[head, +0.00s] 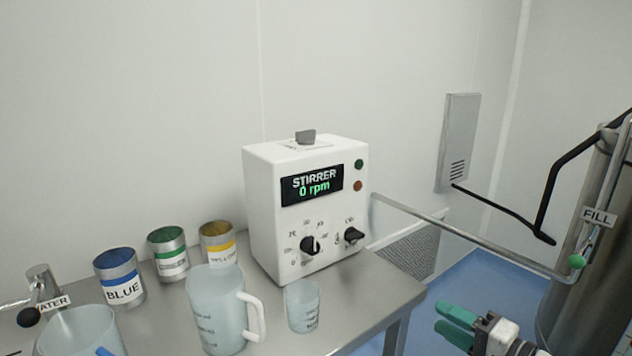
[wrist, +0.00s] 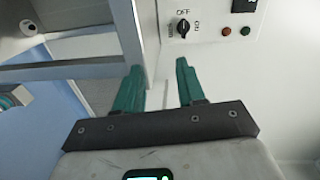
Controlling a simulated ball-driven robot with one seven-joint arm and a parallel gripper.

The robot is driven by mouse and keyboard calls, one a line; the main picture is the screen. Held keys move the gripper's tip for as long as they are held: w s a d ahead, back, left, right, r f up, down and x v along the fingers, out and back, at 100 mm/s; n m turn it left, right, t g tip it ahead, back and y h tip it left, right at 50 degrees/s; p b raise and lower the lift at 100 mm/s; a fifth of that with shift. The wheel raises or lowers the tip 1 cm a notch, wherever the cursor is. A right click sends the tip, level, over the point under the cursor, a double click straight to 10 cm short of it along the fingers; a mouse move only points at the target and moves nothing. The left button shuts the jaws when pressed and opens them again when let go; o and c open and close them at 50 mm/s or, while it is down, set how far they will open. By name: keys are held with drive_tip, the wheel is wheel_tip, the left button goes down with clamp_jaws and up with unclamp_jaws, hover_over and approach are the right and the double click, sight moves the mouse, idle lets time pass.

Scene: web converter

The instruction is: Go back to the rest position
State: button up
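My gripper (head: 456,325) is at the lower right of the head view, to the right of the table and apart from it. Its two green fingers also show in the wrist view (wrist: 160,85), spread apart with nothing between them. The white stirrer box (head: 306,208) stands on the table, its display reading 0 rpm. Part of its front, with a knob and two buttons, shows at the top of the wrist view (wrist: 205,25).
The steel table (head: 362,297) holds blue (head: 120,277), green (head: 168,252) and yellow (head: 218,244) cans, a jug (head: 217,310) with a handle and a small beaker (head: 302,305). A water tap is at far left. A FILL pipe (head: 470,245) crosses above my gripper towards a steel tank (head: 590,300).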

drive_tip(key=s+a+f+n+g+h+p, duration=0.2)
drive_tip(key=s+f+n+g+h, duration=0.3)
drive_tip(key=s+f, duration=1)
drive_tip(key=s+d+f+n+g+h, duration=0.1)
drive_tip(key=s+g, duration=0.1)
drive_tip(key=s, duration=0.6)
drive_tip(key=s+d+f+n+g+h+p, duration=0.1)
drive_tip(key=s+d+n+g+h, duration=0.1)
drive_tip(key=s, duration=0.6)
drive_tip(key=s+d+f+n+g+h+p, duration=0.1)
drive_tip(key=s+d+f+g+h, duration=0.1)
drive_tip(key=s, duration=0.5)
drive_tip(key=shift+s+g, duration=0.4)
drive_tip(key=shift+g, duration=0.4)
